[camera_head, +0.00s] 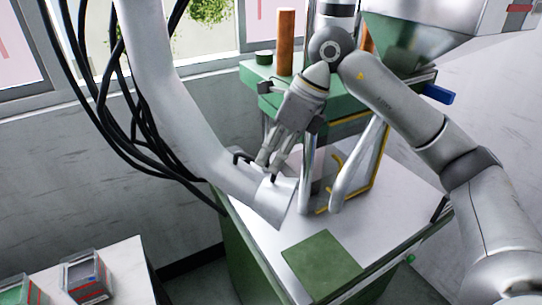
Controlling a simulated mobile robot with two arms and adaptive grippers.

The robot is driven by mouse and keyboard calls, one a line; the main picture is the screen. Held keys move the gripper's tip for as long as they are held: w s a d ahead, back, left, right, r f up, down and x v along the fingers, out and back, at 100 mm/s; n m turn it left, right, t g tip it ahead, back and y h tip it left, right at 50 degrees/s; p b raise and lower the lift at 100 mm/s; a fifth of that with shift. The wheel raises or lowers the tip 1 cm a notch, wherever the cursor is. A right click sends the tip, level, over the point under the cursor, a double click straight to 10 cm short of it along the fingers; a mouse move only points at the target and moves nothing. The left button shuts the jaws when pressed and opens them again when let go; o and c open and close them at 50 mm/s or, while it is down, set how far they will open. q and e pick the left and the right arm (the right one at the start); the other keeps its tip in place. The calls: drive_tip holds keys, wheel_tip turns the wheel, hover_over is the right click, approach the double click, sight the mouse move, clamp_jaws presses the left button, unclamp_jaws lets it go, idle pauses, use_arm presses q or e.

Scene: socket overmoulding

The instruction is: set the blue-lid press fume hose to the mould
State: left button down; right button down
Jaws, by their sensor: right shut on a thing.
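The fume hose (165,90) is a thick pale tube that hangs from the top and bends down right to a flared nozzle (272,203) over the press table. My right gripper (268,163) is shut on the hose just above this nozzle, by a small dark handle. The press (335,100) has a green body, a grey hopper and a blue part (438,94) at its right side. The nozzle mouth points toward the posts and yellow-edged frame (378,160) under the press head. I cannot make out the mould clearly. My left gripper is out of view.
The pale press table (265,245) has a green mat (321,265) at its front. Black cables (110,110) hang beside the hose. A white side table (125,265) with small boxes (82,278) stands at lower left. An orange-brown cylinder (286,42) stands on the press.

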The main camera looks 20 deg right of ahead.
drive_tip(key=shift+d, duration=0.15)
drive_tip(key=c, duration=1.8)
unclamp_jaws()
drive_tip(key=shift+w, duration=0.1)
drive_tip(key=shift+o, duration=1.4)
drive_tip(key=shift+w+d, duration=0.1)
drive_tip(key=shift+r, duration=0.1)
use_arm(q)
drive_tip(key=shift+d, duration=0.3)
use_arm(e)
drive_tip(key=v, duration=0.7)
drive_tip(key=shift+d, duration=0.1)
